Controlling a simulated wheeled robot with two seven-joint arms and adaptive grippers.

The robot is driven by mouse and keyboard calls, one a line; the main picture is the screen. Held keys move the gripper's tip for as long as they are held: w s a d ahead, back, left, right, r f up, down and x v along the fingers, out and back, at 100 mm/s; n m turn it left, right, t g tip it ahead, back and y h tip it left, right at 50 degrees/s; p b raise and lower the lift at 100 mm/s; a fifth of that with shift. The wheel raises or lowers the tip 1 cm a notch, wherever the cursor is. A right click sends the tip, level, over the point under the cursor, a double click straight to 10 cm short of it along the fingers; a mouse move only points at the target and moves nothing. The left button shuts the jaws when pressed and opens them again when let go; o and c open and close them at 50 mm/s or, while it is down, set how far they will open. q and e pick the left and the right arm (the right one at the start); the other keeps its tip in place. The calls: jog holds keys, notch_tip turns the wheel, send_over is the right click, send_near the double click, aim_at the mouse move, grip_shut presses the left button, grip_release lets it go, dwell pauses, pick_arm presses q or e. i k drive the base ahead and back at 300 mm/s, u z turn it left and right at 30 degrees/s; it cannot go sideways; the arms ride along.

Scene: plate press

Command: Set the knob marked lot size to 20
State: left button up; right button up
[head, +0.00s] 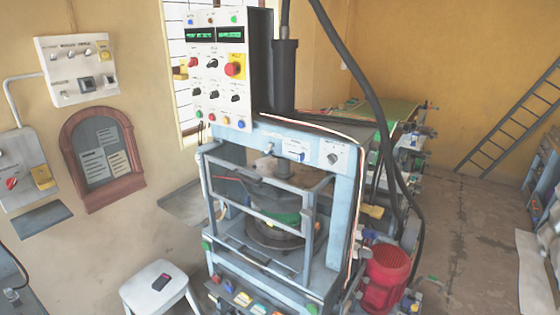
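The press (345,215) stands in the middle with a white control panel (222,110) at its upper left. The panel carries several small black knobs, among them an upper one (212,63) and a lower one (214,94). Another dark knob (333,158) sits on a white plate on the press's front beam. A white wall box (72,88) at the far left also has small knobs. The labels are too small to read, so I cannot tell which knob is marked lot size or where it points. Neither of my grippers is in view.
A red mushroom button (235,67) sits beside the panel's upper knobs. Open floor (470,200) lies at right.

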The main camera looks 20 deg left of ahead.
aim_at(369, 156)
jog(key=u, duration=0.2)
jog(key=i, duration=1.05)
jog(key=z, duration=0.35)
